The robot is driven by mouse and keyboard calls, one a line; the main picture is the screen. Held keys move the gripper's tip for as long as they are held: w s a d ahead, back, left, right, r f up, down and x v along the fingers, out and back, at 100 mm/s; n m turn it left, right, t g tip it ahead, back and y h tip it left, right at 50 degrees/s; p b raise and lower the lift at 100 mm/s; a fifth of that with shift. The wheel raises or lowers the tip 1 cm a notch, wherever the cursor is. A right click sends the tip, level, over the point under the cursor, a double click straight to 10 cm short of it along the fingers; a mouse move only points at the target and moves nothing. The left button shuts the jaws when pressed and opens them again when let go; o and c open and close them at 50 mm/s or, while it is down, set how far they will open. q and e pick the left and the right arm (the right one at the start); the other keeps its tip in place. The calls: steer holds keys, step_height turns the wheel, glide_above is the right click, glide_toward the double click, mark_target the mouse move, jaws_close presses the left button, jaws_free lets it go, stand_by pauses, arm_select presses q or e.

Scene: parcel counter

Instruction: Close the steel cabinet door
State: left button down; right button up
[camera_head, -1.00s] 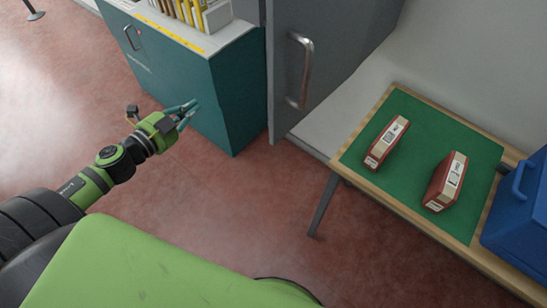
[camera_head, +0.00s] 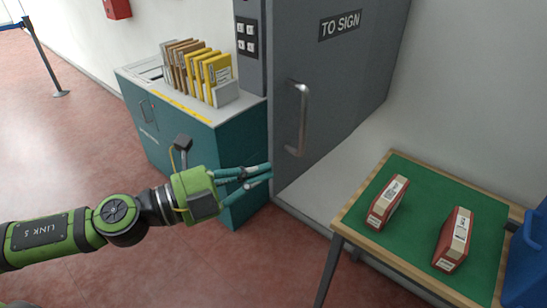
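The grey steel cabinet door (camera_head: 345,85) stands upright in the middle of the head view, with a "TO SIGN" plate near its top. Its silver bar handle (camera_head: 303,120) is near the door's left edge. How far the door stands open, I cannot tell. My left gripper (camera_head: 269,173) points right, with its teal fingers a little apart and nothing seen between them. In the picture its tips are by the door's lower left edge, below and left of the handle; I see no grip on the handle. My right gripper is not in view.
A teal cabinet (camera_head: 185,135) with upright files (camera_head: 200,70) stands left of the door. A table with a green top (camera_head: 410,225) at the right bears two red-and-white boxes. A blue case (camera_head: 527,265) is at the right edge. Reddish floor lies open at the left.

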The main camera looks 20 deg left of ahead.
mark_target(273, 151)
arm_select(q)
steer(key=w, duration=0.2)
steer(key=w+p, duration=0.1)
steer(key=w, duration=0.3)
steer(key=shift+w+d+f+p, duration=0.2)
steer(key=shift+d+f+p, duration=0.05)
steer(key=shift+d+p, duration=0.1)
steer(key=shift+w+a+r, duration=0.1)
steer(key=shift+a+r, duration=0.05)
steer(key=shift+r, duration=0.05)
stand_by(0.6)
